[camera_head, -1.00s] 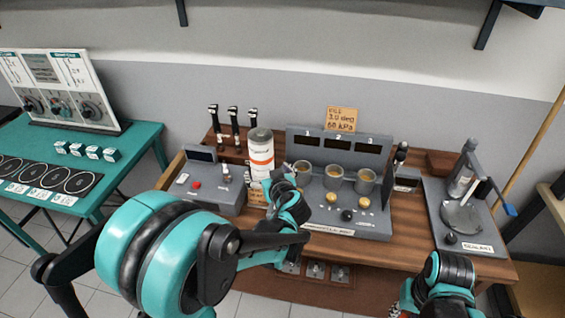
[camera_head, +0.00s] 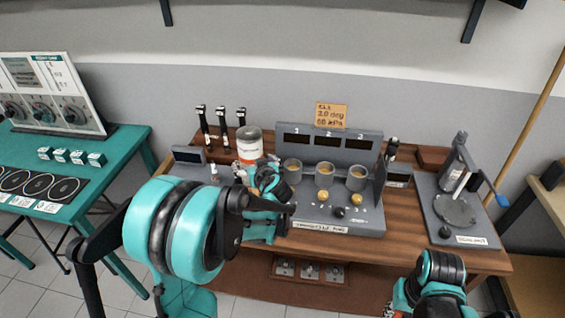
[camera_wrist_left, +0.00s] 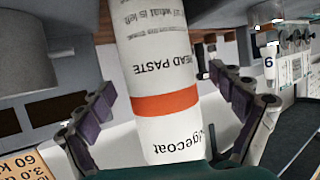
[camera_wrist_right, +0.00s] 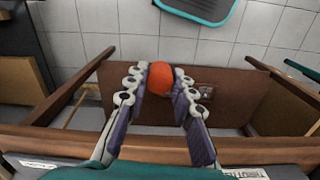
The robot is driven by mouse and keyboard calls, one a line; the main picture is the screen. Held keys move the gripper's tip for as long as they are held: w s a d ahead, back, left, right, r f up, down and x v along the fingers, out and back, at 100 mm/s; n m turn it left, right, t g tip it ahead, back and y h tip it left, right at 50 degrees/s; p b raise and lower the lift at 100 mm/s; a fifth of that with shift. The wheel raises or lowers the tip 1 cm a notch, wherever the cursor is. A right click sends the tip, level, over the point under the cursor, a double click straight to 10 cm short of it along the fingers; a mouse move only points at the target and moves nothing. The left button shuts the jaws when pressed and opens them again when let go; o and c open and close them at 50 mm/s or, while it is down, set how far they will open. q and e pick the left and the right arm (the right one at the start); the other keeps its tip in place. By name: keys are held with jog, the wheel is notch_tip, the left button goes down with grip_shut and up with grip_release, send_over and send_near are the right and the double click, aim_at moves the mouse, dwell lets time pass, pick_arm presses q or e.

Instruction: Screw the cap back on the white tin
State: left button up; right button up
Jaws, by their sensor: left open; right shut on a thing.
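The white tin (camera_head: 249,142) with an orange band stands toward the back left of the wooden bench. It also fills the middle of the left wrist view (camera_wrist_left: 165,70), with printed text on its side. My left gripper (camera_wrist_left: 163,88) is open, with one finger on each side of the tin; gaps show, and I cannot tell whether it touches. In the head view my left arm hides the tin's lower part. My right gripper (camera_wrist_right: 160,85) is shut on a round orange-red piece (camera_wrist_right: 160,77), likely the cap, in front of the bench. Its threads are not visible.
A grey console (camera_head: 333,218) with three cups stands right of the tin. Black-handled tools (camera_head: 222,120) stand behind it on the left. A grey sealant station (camera_head: 455,208) is at the bench's right end. A teal table (camera_head: 120,152) stands at the left.

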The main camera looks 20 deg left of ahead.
aim_at(249, 136)
pick_arm(q)
jog(key=x, duration=0.2)
jog(key=shift+w+a+f, duration=0.2)
jog(key=shift+w, duration=0.05)
pick_arm(e)
jog(key=shift+f, duration=0.45)
pick_arm(q)
jog(key=shift+d+r, duration=0.1)
